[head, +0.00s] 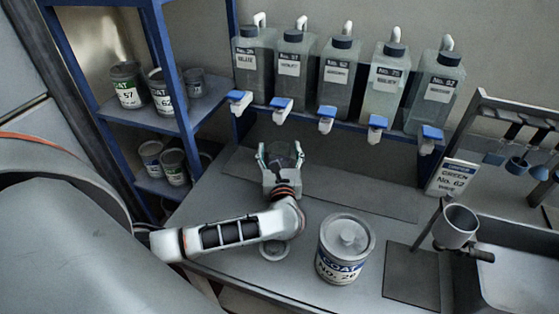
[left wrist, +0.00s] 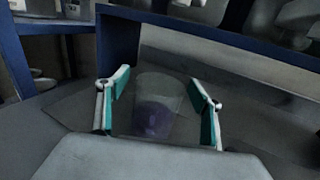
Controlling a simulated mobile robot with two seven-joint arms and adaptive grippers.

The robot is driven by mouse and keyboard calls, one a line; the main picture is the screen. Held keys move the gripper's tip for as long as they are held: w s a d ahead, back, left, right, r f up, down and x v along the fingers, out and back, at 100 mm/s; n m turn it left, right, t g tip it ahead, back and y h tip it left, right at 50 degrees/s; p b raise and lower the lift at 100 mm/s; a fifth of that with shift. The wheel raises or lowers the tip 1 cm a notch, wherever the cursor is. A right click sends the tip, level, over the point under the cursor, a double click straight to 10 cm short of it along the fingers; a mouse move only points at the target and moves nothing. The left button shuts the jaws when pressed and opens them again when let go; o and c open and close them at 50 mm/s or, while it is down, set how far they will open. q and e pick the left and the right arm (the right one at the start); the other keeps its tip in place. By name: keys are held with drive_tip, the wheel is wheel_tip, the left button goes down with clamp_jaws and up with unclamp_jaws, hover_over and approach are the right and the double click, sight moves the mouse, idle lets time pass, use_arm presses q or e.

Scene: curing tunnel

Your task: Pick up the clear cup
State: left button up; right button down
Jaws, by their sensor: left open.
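The clear cup (left wrist: 157,105) stands upright in the left wrist view, see-through with something purple in its lower part. My left gripper (left wrist: 160,88) is open, with one green-padded finger on each side of the cup. Small gaps seem to show between the pads and the cup, but I cannot tell how deep the cup sits between them. In the head view my left gripper (head: 281,152) is over the grey bench below the bottle shelf. The cup (head: 284,150) shows there only faintly, as a dark shape between the fingers. My right gripper is not in view.
A large lidded can (head: 341,272) labelled COAT stands right of my left forearm. Several grey bottles (head: 338,75) with blue-tipped taps line the shelf above. A blue rack (head: 172,75) with cans is at left. A metal cup (head: 455,226) is held by the sink (head: 520,260).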

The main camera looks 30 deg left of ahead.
use_arm(q)
drive_tip(key=c, duration=1.3)
drive_tip(key=shift+c, duration=0.6)
drive_tip(key=shift+r, duration=0.25)
